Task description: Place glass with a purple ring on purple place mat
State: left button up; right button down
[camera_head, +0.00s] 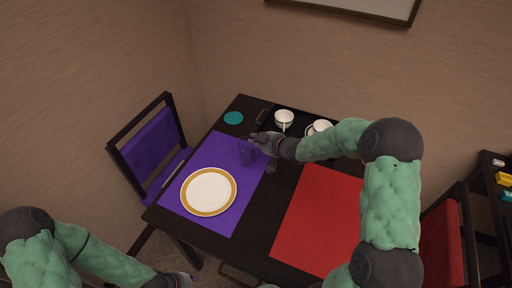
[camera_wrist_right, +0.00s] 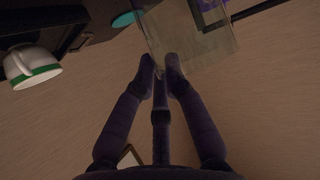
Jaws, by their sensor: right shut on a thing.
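A clear glass (camera_head: 246,155) shows faintly over the far right part of the purple place mat (camera_head: 205,158). In the right wrist view the glass (camera_wrist_right: 190,35) is between my fingertips, with a purple patch at its upper edge. My right gripper (camera_head: 255,142) is shut on this glass; it also shows in the right wrist view (camera_wrist_right: 164,64). I cannot tell whether the glass touches the mat. My left gripper (camera_head: 186,281) is at the bottom edge of the head view, partly cut off, and its fingers are unclear.
A white plate with a gold rim (camera_head: 209,191) lies on the mat's near part. A red mat (camera_head: 318,222) lies to the right. White cups (camera_head: 284,118) stand on a dark tray at the back. A teal coaster (camera_head: 233,118) lies at the far left. A purple chair (camera_head: 152,145) stands left.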

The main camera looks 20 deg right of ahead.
jog(key=f, duration=0.1)
jog(key=f+b, duration=0.1)
jog(key=f, duration=0.2)
jog(key=shift+w+d+b, duration=0.25)
jog(key=shift+w+b, duration=0.1)
jog(key=shift+b, duration=0.05)
jog(key=c, duration=1.7)
grip_release()
jog(key=shift+f, duration=0.1)
jog(key=shift+c, duration=0.2)
jog(key=o, duration=0.4)
jog(key=shift+o, duration=0.2)
